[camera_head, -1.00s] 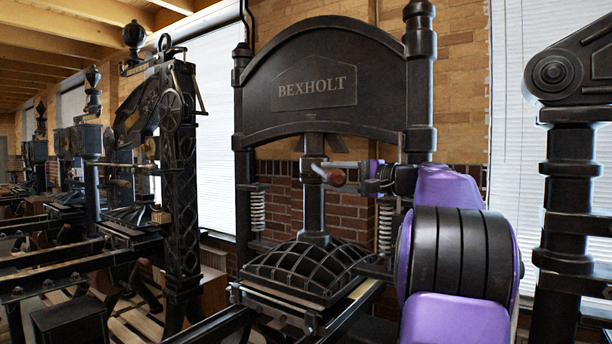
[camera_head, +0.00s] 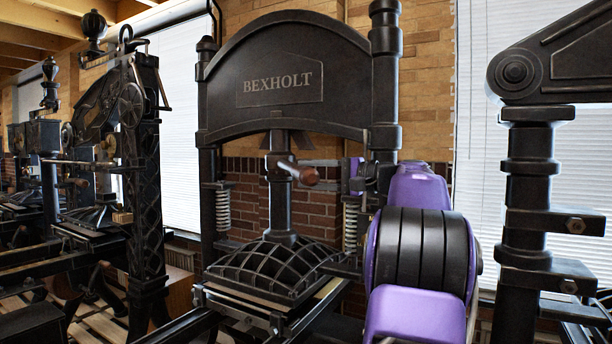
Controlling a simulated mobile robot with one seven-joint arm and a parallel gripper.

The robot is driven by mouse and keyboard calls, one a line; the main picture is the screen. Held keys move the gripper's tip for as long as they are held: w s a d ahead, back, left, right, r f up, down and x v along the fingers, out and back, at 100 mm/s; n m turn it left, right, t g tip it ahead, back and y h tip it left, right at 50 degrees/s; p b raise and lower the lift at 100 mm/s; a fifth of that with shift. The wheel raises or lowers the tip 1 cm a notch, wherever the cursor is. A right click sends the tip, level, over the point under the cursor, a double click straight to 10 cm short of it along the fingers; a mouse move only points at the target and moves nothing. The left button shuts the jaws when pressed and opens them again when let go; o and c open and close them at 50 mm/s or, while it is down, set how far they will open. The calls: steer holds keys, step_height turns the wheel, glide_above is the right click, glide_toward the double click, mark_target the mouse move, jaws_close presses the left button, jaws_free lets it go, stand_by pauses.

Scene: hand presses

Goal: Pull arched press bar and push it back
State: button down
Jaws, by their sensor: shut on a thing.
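The BEXHOLT press (camera_head: 284,85) stands in the middle, black, with an arched top. Its press bar (camera_head: 308,175) sticks out from the central post, ending in a brown wooden grip pointing toward me and to the right. My gripper (camera_head: 322,175) comes in from the right at the height of this grip. Its thin fingers reach to the grip and are shut on it. The exact contact is small and partly hidden. My purple and black arm covers the press's lower right side.
A ribbed black platen (camera_head: 275,268) sits below the post. The right column (camera_head: 385,90) of the press stands close behind my gripper, with a spring beside it. Another press (camera_head: 530,180) stands close at the right; more presses (camera_head: 140,170) stand at the left.

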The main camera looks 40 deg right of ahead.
steer(key=c, duration=0.7)
jaws_free()
steer(key=shift+s+d+h, duration=0.3)
steer(key=shift+d, duration=0.25)
steer(key=shift+c, duration=0.2)
steer(key=shift+o, duration=1.2)
steer(key=shift+s+d, duration=0.3)
steer(key=shift+o, duration=0.7)
steer(key=shift+a, duration=0.1)
steer(key=shift+w+a, duration=0.15)
steer(key=shift+a, duration=0.05)
steer(key=v, duration=1.7)
steer(key=shift+d+f, duration=0.15)
steer(key=shift+d, duration=0.1)
